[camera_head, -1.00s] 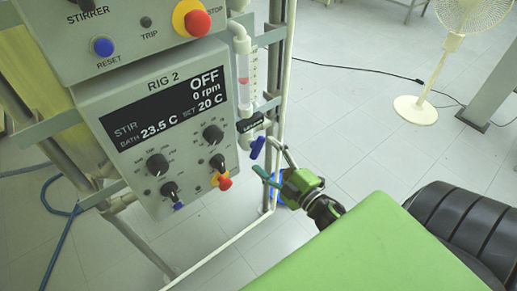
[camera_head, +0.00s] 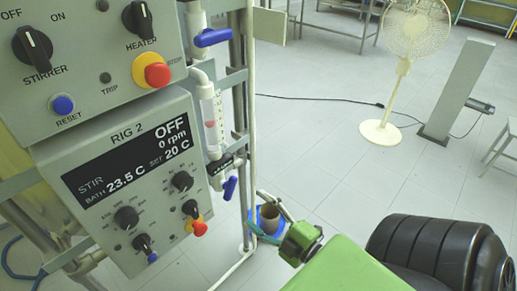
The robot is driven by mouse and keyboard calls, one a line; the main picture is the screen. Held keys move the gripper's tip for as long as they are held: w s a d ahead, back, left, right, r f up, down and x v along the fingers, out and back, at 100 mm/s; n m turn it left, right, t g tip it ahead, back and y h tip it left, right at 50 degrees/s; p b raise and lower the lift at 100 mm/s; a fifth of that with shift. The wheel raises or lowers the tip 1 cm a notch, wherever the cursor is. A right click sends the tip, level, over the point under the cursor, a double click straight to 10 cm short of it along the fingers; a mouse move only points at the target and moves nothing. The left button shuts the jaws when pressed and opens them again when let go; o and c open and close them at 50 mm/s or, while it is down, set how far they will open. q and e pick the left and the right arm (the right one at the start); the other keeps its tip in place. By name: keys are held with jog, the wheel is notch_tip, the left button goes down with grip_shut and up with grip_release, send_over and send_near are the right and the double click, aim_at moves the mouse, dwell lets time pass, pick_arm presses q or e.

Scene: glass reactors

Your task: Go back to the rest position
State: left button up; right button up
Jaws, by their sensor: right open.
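My right gripper (camera_head: 257,210), green with thin teal-grey fingers, is low in the middle of the head view, just right of the rig's frame. Its fingers are spread apart and I see nothing held between them. My green right arm link (camera_head: 350,268) and a black ribbed part of mine fill the lower right. The RIG 2 control box (camera_head: 150,185) stands to the left, its display reading OFF, 0 rpm, 23.5 C and 20 C. My left gripper is not in view.
A blue-handled valve (camera_head: 229,188) hangs on the rig close to the gripper. A fan (camera_head: 402,68) and grey post (camera_head: 458,90) stand on open floor farther right.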

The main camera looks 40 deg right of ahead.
dwell(0.3)
jog(key=s+a+f+m+g+h, duration=0.1)
jog(key=s+f+m+g, duration=0.15)
jog(key=f, duration=0.75)
jog(key=s+a+f+m+g, duration=0.1)
jog(key=s+f+m+g, duration=0.15)
jog(key=f, duration=0.75)
jog(key=s+a+f+m+g+h, duration=0.1)
jog(key=s+f+m+g, duration=0.15)
jog(key=f, duration=0.75)
jog(key=s+a+f+m+g, duration=0.1)
jog(key=s+a+f+g, duration=0.1)
jog(key=s+f, duration=0.4)
jog(key=s+a+f+m+g, duration=0.1)
jog(key=s+a+f+g, duration=0.1)
jog(key=s+f+g, duration=0.2)
jog(key=s+a+f+m+g, duration=0.1)
jog(key=s+a+f+g, duration=0.1)
jog(key=s+f, duration=0.8)
jog(key=s+g, duration=0.1)
jog(key=s, duration=0.4)
jog(key=shift+a, duration=0.3)
jog(key=shift+g, duration=0.25)
